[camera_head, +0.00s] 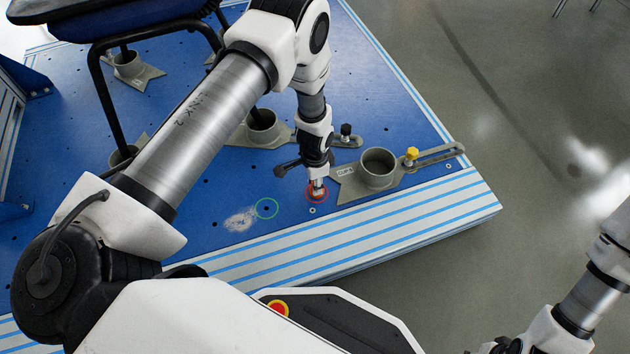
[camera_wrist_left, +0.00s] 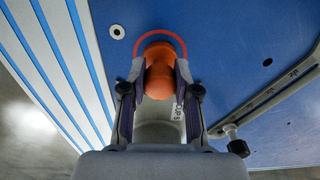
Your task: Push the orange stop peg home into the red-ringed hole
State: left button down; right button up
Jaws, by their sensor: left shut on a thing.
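The orange stop peg (camera_wrist_left: 159,72) stands between the fingers of my left gripper (camera_wrist_left: 160,90), which is shut on it. In the head view my left gripper (camera_head: 317,186) points down at the red-ringed hole (camera_head: 317,202), and only a little of the peg shows there. In the left wrist view the red ring (camera_wrist_left: 160,36) curves around the peg's far end, so the peg is over or in the hole. The hole itself is hidden, and I cannot tell how deep the peg sits. My right gripper is not clearly in view.
A grey cup clamp (camera_head: 378,170) with a yellow knob (camera_head: 411,154) is bolted close to the right of the ring. A green-ringed hole (camera_head: 266,208) lies to the left on the blue plate (camera_head: 200,190). A chair (camera_head: 130,30) stands in cups at the back left.

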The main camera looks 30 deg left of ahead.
pick_arm(q)
jog(key=c, duration=0.8)
grip_release()
jog(key=shift+o, duration=0.2)
notch_tip(320, 180, up, 12)
